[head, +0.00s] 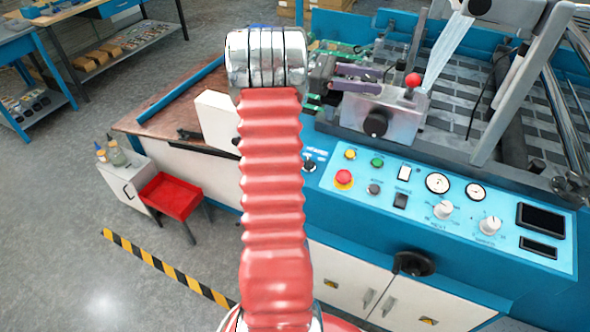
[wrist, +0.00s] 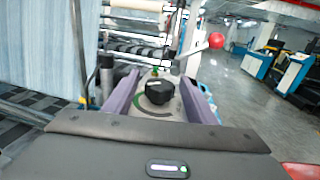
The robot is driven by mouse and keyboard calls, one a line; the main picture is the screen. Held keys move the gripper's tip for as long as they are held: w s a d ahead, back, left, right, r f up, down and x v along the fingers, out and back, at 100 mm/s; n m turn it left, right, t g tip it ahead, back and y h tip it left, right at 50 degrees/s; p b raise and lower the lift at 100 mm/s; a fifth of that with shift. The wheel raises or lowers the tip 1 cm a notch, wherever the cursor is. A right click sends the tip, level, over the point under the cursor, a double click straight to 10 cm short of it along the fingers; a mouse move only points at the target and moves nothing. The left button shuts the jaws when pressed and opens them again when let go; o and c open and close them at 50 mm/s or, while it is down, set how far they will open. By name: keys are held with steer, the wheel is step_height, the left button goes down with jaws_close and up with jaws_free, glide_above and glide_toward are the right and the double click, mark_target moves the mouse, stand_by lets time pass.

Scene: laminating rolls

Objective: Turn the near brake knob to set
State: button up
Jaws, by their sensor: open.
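In the wrist view a black round knob (wrist: 158,90) with a pale pointer line sits on a grey plate with a green and dark arc around it. My open gripper (wrist: 160,74) has one purple finger to each side of this knob in the picture, with gaps between. In the head view my gripper (head: 380,82) reaches right over the upper left of a silver box (head: 402,124). A black knob (head: 375,123) shows on the box's front face, below the fingers. I cannot tell whether both views show the same knob.
A red ball on a lever (head: 413,80) rises from the box, close to my fingers; it also shows in the wrist view (wrist: 216,40). A pale blue sheet (wrist: 40,50) hangs at the left. A blue control panel (head: 400,208) lies below the box. Metal rails (head: 520,85) stand right.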

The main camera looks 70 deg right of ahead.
steer(key=shift+n+t+h, duration=0.6)
steer(key=shift+n+h, duration=0.65)
steer(key=shift+h, duration=0.6)
steer(key=shift+n+t+h, duration=0.6)
steer(key=shift+n+h, duration=0.65)
steer(key=shift+h, duration=0.6)
steer(key=shift+n+t+h, duration=2.3)
steer(key=shift+t+h, duration=0.1)
steer(key=shift+h, duration=0.3)
steer(key=v, duration=1.4)
steer(key=s+a+f+m+y, duration=0.2)
steer(key=a+f+m+y, duration=0.35)
steer(key=f, duration=0.25)
steer(key=w+a+f+m+t+y, duration=0.2)
steer(key=w+a+f+m+t, duration=0.2)
steer(key=a, duration=0.4)
steer(key=shift+w+a+f+m+y, duration=0.3)
steer(key=shift+a+m+y, duration=0.05)
steer(key=shift+a+m, duration=0.1)
